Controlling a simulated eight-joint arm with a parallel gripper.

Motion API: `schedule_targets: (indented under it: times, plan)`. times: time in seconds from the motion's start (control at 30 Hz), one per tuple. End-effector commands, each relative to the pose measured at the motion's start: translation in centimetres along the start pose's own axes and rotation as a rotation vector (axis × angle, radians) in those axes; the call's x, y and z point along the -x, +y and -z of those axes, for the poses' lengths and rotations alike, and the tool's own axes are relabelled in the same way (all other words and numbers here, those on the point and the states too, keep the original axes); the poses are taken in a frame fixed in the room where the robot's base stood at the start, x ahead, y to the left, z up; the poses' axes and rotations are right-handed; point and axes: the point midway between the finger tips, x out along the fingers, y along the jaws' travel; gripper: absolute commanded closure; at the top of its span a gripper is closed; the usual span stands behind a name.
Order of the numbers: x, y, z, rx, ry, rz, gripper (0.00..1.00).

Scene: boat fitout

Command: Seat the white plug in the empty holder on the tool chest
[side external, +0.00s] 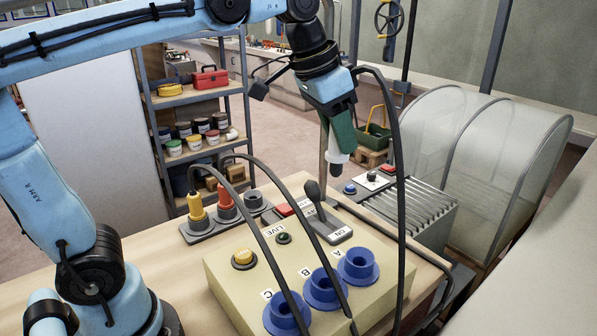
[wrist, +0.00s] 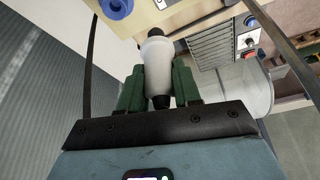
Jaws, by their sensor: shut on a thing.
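My gripper (side external: 341,135) is shut on the white plug (side external: 338,156), held in the air above and behind the cream control box, with its dark tip pointing down. In the wrist view, the white plug (wrist: 157,62) sits between the green fingers. A grey holder strip (side external: 200,237) lies on the wooden top (side external: 130,262), left of the plug. A yellow plug (side external: 196,207) and an orange plug (side external: 226,206) stand in it. Its right-hand holder (side external: 254,201) looks empty. The plug is well apart from this holder. I cannot tell for certain which piece is the tool chest.
The cream box (side external: 228,288) carries blue sockets (side external: 358,265) marked A, B and C, and a lever (side external: 316,200). Black cables (side external: 265,225) arch from the standing plugs over the box. Another cable (side external: 399,180) hangs right of my gripper. A slatted grey unit (side external: 425,205) stands behind right.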

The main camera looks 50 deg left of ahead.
Motion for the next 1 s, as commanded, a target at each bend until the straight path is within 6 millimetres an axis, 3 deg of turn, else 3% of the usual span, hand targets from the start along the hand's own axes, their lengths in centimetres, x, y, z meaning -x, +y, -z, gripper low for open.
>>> schedule_targets:
  times: [0.03,0.27,0.5,0.7,0.83,1.0]
  plan:
    - [0.0,-2.3,0.1,0.031,0.003,0.011,1.0]
    - [-2.5,-11.8,-1.6,0.24,0.009,0.097,1.0]
    - [-6.6,-20.4,-6.5,0.55,0.009,0.223,1.0]
    - [-8.9,-25.0,-11.2,0.765,0.013,0.311,1.0]
    - [-9.7,-26.6,-13.3,0.848,0.017,0.345,1.0]
    - [-10.3,-27.2,-14.4,0.889,0.019,0.362,1.0]
